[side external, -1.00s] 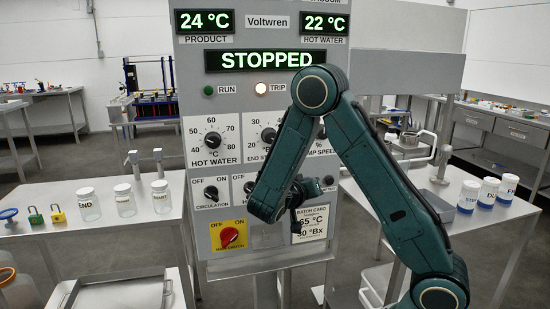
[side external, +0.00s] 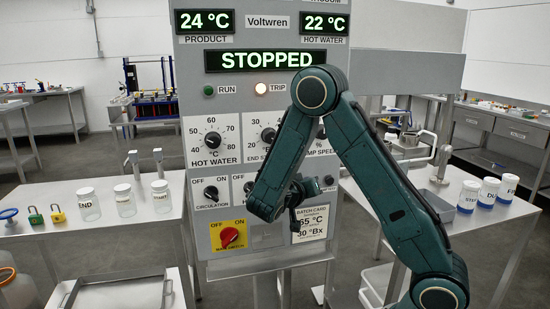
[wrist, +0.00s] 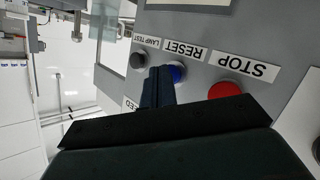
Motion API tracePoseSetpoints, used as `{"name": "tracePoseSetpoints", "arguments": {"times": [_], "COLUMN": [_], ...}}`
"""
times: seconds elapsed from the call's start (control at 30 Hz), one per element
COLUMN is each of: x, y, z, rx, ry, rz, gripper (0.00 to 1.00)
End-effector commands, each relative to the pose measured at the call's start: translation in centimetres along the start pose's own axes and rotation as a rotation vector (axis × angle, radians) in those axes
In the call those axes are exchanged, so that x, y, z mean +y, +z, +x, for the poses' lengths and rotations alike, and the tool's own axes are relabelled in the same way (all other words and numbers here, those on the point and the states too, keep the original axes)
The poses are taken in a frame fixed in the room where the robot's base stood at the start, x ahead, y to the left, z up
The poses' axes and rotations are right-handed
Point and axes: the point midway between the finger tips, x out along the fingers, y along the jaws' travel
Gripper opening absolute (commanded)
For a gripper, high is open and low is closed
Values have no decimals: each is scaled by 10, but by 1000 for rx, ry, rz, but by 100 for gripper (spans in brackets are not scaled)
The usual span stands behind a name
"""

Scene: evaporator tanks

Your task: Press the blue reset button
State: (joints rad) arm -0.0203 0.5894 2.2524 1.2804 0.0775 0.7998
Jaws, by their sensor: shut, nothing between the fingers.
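The blue reset button (wrist: 177,73) shows in the wrist view under an upside-down RESET label (wrist: 185,50). My gripper (wrist: 160,72) is shut and empty, and its fingertips overlap the left part of the button in this view. I cannot tell whether they touch it. In the side external view my gripper (side external: 298,192) is in front of the right part of the control panel (side external: 260,195), and my arm hides the reset button there.
A red STOP button (wrist: 223,90) and a dark LAMP TEST button (wrist: 138,60) flank the blue one. The panel display (side external: 266,60) reads STOPPED, and the TRIP lamp (side external: 261,89) is lit. Benches with jars (side external: 125,200) stand either side.

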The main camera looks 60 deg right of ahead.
Motion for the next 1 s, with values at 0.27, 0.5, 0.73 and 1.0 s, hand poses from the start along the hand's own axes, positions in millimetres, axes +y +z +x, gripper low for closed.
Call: {"name": "tracePoseSetpoints", "arguments": {"times": [0.27, 0.5, 0.73, 1.0], "x": [-2, -2, -1, 4], "y": [-1, -2, -1, 4], "z": [2, 2, 1, -6], "rx": [0, 1, 1, 1], "ry": [0, -1, -1, -2], "rz": [1, 1, 0, 0], "gripper": [0, 0, 0, 0]}}
